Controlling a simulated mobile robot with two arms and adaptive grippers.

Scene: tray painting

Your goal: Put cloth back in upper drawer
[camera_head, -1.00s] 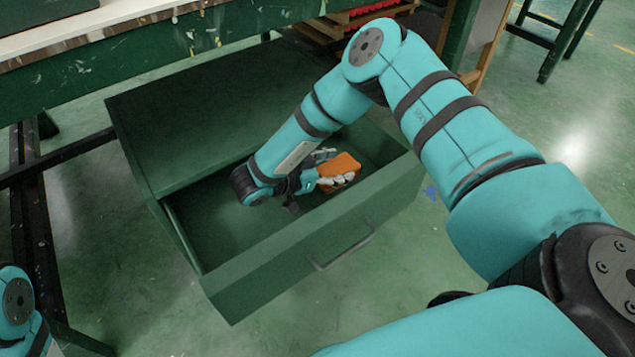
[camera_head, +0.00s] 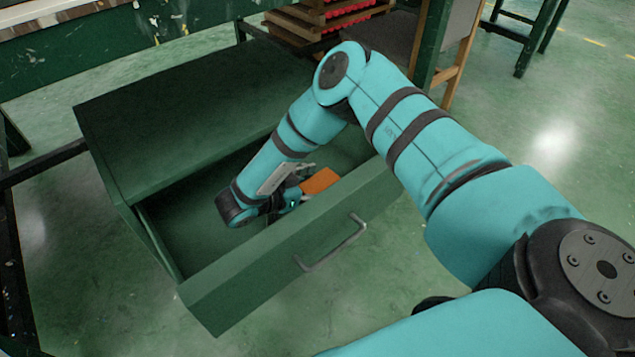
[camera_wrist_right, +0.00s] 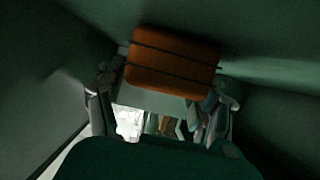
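The upper drawer (camera_head: 168,212) is pulled open, and its front panel (camera_head: 262,262) with a metal handle faces the near side. My right gripper (camera_head: 300,190) reaches down inside the drawer. An orange folded item that looks like the cloth (camera_head: 320,181) is at its fingers; the front panel hides its lower part. In the right wrist view the cloth (camera_wrist_right: 172,65) has two dark lines across it. My right gripper's fingers (camera_wrist_right: 165,90) stand wide apart, one at each side of the cloth, and seem to grip it. My left gripper is out of view.
The green cabinet top (camera_head: 190,120) lies behind the open drawer and partly overhangs it. A wooden rack with red items (camera_head: 325,15) stands behind. The left part of the drawer floor looks empty. Green floor is clear in front and to the right.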

